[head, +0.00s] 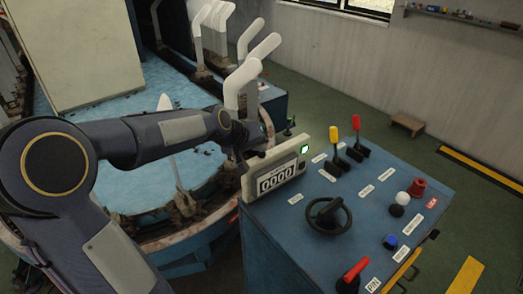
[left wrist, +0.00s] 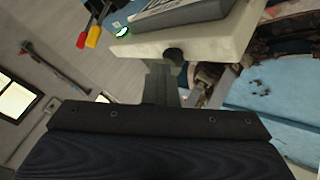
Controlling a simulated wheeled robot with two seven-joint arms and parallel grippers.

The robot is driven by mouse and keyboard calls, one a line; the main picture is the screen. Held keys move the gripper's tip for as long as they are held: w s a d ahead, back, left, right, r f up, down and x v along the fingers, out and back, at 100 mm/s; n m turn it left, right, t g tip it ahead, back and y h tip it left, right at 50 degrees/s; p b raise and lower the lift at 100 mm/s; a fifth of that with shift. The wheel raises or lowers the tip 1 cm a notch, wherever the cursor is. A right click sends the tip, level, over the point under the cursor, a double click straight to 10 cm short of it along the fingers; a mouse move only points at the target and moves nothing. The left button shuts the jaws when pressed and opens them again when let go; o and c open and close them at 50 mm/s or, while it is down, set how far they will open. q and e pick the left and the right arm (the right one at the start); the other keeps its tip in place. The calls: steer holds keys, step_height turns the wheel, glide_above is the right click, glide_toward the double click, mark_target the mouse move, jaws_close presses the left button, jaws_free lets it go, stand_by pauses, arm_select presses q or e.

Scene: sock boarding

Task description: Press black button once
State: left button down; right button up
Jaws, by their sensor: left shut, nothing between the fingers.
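A white counter box (head: 250,187) with a display reading 0000 stands at the left edge of the blue control panel. In the left wrist view, a round black button (left wrist: 174,56) sticks out of the pale side of this box. In the head view the button's side of the box is turned away. My left gripper (head: 238,158) is beside the box, at its far left side. Its shut, empty fingers (left wrist: 163,72) point at the black button in the left wrist view. The tips are very close to it; I cannot tell whether they touch. My right gripper is out of view.
The blue panel (head: 290,225) carries a black handwheel (head: 329,215), yellow and red levers (head: 356,135), a red lever (head: 353,272), a white knob (head: 402,198) and a blue button (head: 390,241). A green light (head: 304,149) is on the counter box. White sock boards (head: 243,82) stand behind my gripper.

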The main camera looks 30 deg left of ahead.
mark_target(259, 155)
arm_select(q)
steer(key=shift+r+p, duration=0.75)
steer(key=shift+r, duration=0.2)
step_height(259, 155, up, 5)
steer(key=p, duration=0.4)
stand_by(0.6)
